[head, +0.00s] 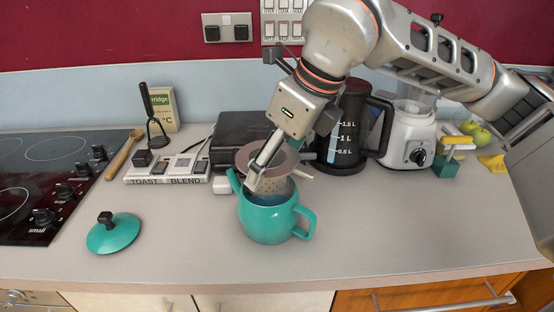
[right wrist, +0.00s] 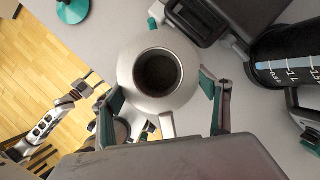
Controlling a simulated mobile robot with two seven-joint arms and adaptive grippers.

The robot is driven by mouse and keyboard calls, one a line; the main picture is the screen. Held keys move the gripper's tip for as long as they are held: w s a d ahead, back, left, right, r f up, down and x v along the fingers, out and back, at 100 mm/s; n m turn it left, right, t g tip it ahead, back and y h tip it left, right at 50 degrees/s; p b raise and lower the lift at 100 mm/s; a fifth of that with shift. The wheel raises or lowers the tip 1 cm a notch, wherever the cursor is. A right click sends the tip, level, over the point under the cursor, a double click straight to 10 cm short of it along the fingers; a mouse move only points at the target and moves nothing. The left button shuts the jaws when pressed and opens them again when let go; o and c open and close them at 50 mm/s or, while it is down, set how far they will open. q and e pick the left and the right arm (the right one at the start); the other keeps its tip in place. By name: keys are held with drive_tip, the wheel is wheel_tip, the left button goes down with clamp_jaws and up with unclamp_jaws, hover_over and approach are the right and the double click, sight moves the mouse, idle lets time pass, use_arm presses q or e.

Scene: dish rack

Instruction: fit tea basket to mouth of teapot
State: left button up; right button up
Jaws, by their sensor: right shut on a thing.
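The teal teapot (head: 268,222) stands upright on the worktop, spout to the left and handle to the right. The tea basket (head: 281,184), brownish with a perforated bowl and wide rim, is at the teapot's mouth. I cannot tell whether its bowl is inside the mouth or just above it. My right gripper (head: 256,182) is shut on the basket from above. In the right wrist view the basket's pale rim and dark bowl (right wrist: 158,72) lie between the fingers, hiding most of the teapot. My left gripper (right wrist: 84,90) shows small there, its jaws unclear.
The teal lid (head: 113,233) lies left of the teapot. Behind are a dark box (head: 238,138), the toaster-and-blend label block (head: 166,168), a black kettle (head: 347,130) and a white blender (head: 408,138). The hob (head: 42,167) is at the left. The front right worktop is clear.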

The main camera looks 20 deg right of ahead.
sight(276, 183)
drive_tip(key=shift+f, duration=0.1)
drive_tip(key=shift+f, duration=0.35)
drive_tip(key=shift+f+b, duration=0.55)
drive_tip(key=shift+f, duration=0.05)
drive_tip(key=shift+f+b, duration=0.55)
drive_tip(key=shift+f, duration=0.55)
use_arm(q)
drive_tip(key=shift+w+a+f, duration=0.3)
drive_tip(key=shift+f, duration=0.3)
use_arm(e)
drive_tip(key=shift+f, duration=0.45)
drive_tip(key=o, duration=1.1)
use_arm(q)
drive_tip(key=shift+s+f, duration=0.25)
use_arm(e)
drive_tip(key=shift+o, duration=0.6)
use_arm(q)
drive_tip(key=shift+s+f, duration=0.1)
